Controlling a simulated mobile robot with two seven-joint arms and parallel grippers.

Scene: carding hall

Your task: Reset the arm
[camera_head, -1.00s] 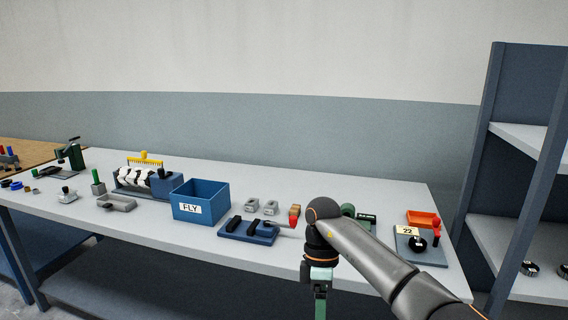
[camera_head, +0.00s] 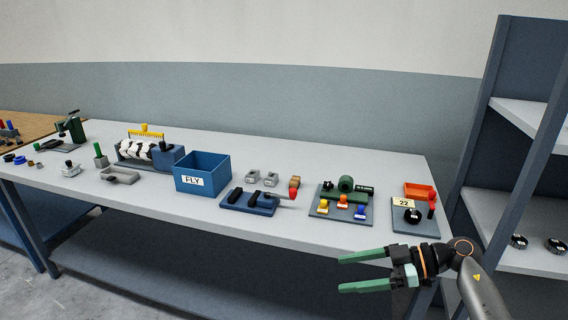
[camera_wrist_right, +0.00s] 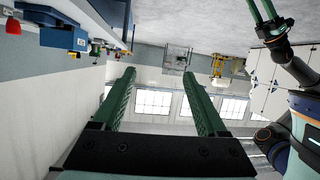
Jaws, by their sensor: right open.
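My right gripper (camera_head: 345,274) is at the lower right of the head view, in front of the table's front edge. Its two green fingers point left, spread apart with nothing between them. In the right wrist view its fingers (camera_wrist_right: 159,76) are also apart and empty. A second gripper with green fingers (camera_wrist_right: 264,18), which looks like my left one, shows at the top right of the wrist view. Its fingertips are cut off by the frame. No left arm shows in the head view.
A shelf rack (camera_head: 468,150) stands right, close to my right arm.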

